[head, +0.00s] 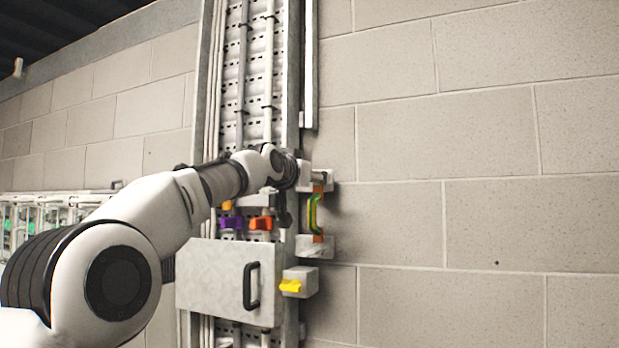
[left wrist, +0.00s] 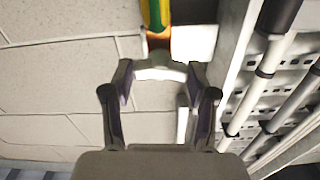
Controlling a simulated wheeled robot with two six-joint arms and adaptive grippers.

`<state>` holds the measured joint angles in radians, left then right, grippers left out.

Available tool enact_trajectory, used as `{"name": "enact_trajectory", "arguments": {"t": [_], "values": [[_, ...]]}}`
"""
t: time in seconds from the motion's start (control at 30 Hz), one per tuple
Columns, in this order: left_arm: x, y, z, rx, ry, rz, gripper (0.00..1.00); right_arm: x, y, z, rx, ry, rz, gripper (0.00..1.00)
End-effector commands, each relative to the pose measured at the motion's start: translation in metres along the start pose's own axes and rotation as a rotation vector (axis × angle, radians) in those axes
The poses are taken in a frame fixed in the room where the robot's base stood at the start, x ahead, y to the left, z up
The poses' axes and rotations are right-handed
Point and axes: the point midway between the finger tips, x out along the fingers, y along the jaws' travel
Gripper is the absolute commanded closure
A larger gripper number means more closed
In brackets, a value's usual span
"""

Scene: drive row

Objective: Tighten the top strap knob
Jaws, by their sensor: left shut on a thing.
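My left gripper (left wrist: 160,74) is shut on a pale piece (left wrist: 160,70) between its fingertips, which looks like the top strap knob. In the head view my wrist hides most of the fingers, beside the upper grey bracket (head: 326,181). A green-and-yellow strap (head: 312,212) with orange ends runs from this bracket down to a lower grey bracket (head: 315,248). The strap also shows at the top of the left wrist view (left wrist: 155,14), just beyond the fingertips. My right gripper is in neither view.
A perforated cable tray (head: 256,70) with pipes runs up the wall. The block wall (head: 480,220) at right is clear.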

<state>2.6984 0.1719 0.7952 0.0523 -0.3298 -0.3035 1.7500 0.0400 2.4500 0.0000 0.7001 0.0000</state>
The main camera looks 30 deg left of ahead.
Motion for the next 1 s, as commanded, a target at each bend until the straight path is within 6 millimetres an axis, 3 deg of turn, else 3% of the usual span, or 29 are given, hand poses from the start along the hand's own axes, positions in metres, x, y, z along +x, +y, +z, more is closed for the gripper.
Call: {"name": "enact_trajectory", "arguments": {"t": [0.6, 1.0], "values": [[-0.0005, -0.0013, -0.0025, 0.560, 0.005, -0.004, 0.77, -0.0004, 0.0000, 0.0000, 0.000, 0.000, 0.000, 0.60], [-0.0007, -0.0017, -0.0031, 0.760, 0.006, -0.005, 0.77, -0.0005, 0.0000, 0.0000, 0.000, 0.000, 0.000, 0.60]]}}
